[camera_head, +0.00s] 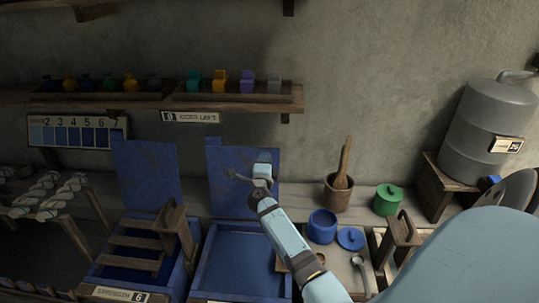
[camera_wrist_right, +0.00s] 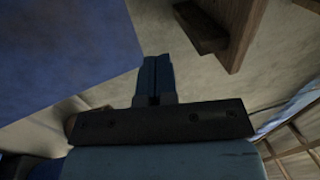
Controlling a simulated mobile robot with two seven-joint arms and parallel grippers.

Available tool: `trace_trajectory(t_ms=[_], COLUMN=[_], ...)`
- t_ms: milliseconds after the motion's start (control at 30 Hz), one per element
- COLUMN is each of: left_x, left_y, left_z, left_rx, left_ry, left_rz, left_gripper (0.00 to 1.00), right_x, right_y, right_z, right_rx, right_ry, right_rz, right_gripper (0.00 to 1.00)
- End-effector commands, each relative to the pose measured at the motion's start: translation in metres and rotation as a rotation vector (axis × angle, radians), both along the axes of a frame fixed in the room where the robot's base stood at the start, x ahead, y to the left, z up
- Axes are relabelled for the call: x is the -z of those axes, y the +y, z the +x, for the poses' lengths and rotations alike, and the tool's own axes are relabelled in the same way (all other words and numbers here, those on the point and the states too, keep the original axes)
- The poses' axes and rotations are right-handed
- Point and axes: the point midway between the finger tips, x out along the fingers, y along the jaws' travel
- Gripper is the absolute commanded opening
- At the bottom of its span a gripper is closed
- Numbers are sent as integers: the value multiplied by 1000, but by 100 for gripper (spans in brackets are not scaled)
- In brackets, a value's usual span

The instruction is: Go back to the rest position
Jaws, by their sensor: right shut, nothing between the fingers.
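My right arm comes in from the lower right in the head view, with a pale blue forearm. My right gripper (camera_head: 236,175) is in front of the upright blue board behind the right blue vat. Its fingers point left in that view. In the right wrist view the two dark fingers of the gripper (camera_wrist_right: 157,75) are pressed together with nothing between them. My left gripper is not in view.
The arm passes over the right blue vat (camera_head: 240,250). A left vat (camera_head: 185,275) holds a wooden rack. A brown mortar (camera_head: 338,197), green pot (camera_head: 386,202) and blue pot (camera_head: 322,230) stand to the right. A shelf (camera_head: 290,103) with small coloured items hangs above.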

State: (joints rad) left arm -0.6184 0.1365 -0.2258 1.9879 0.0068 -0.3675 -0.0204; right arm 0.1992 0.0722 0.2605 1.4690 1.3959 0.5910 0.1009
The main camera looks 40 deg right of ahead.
Motion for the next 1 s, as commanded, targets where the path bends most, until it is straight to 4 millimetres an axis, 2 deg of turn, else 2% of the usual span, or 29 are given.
trace_trajectory(t_ms=[33, 333, 500, 833, 933, 967, 1000], left_x=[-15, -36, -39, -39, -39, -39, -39], left_y=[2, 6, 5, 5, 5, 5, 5], left_z=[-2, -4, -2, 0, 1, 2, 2], left_rx=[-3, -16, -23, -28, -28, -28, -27], left_ry=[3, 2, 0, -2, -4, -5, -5], left_rz=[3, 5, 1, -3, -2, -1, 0], left_gripper=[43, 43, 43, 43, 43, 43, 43], right_x=[-9, -15, -15, -14, -8, -4, 3], right_y=[12, 54, 64, 71, 95, 107, 128], right_z=[-11, -48, -56, -59, -67, -71, -79], right_rx=[-1, -1, 0, -24, -124, -171, -248], right_ry=[4, 4, 3, 22, 104, 144, 211], right_rz=[3, 2, 1, -31, -159, -220, -314], right_gripper=[0, 0, 0, 0, 0, 0, 0])
